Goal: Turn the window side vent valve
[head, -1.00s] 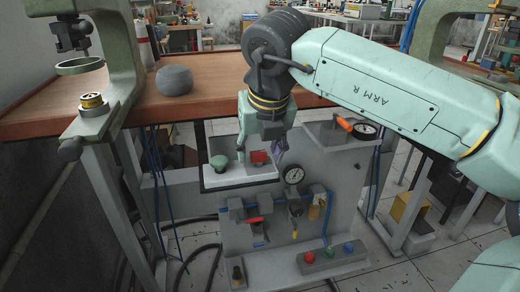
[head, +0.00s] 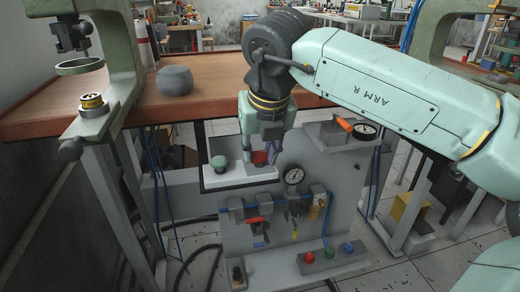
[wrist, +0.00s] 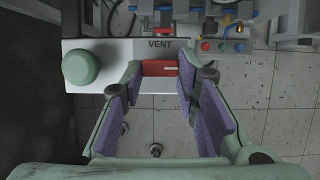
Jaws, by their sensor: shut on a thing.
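The vent valve shows in the wrist view as a red handle (wrist: 160,68) with a thin white line, lying crosswise on a white panel (wrist: 110,84) under the label "VENT" (wrist: 160,44). In the head view the red handle (head: 259,158) sits on the white ledge of the grey stand, partly hidden by my fingers. My gripper (wrist: 159,70) is shut on the handle, a fingertip at each end of it. In the head view my gripper (head: 260,152) points down from above the ledge.
A green knob (wrist: 80,67) stands left of the handle on the same panel. An orange-handled lever (head: 345,125) is at the right. A wooden bench (head: 215,87) lies behind.

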